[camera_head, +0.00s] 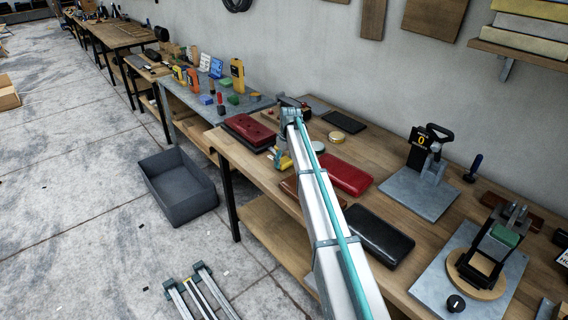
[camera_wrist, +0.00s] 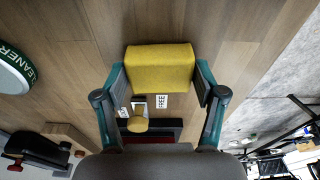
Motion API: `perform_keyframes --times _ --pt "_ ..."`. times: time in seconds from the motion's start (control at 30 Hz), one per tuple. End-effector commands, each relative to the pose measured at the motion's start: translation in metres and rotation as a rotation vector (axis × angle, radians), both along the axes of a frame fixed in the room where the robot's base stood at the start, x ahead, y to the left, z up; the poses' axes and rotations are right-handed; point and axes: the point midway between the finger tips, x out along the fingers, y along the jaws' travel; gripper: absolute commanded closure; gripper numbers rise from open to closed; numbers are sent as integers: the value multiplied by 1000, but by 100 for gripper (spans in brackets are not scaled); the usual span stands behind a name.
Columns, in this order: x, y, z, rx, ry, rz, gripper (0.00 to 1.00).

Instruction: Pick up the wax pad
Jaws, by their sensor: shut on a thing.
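The wax pad is a yellow block (camera_wrist: 160,68) in the wrist view, between the two fingertips of my gripper (camera_wrist: 160,82). The fingers press on its left and right sides, so my gripper is shut on it. In the head view my gripper (camera_head: 283,160) is at the front edge of the wooden bench, with a bit of yellow showing by it; my arm hides part of this spot. I cannot tell whether the pad touches the bench.
A tin marked cleaner (camera_wrist: 12,72) shows in the wrist view. A grey bin (camera_head: 179,186) stands on the floor.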

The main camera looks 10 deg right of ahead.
Motion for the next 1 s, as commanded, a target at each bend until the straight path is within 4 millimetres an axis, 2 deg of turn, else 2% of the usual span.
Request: perform_keyframes --times 0.27,0.47,0.57,0.8,1.0 --pt "1 0 7 0 -1 0 54" --pt "1 0 30 0 -2 0 54" --pt "-16 -1 45 -1 -3 0 54" --pt "-60 -5 91 0 -4 -1 54" --pt "-105 -9 110 0 -2 -1 54"
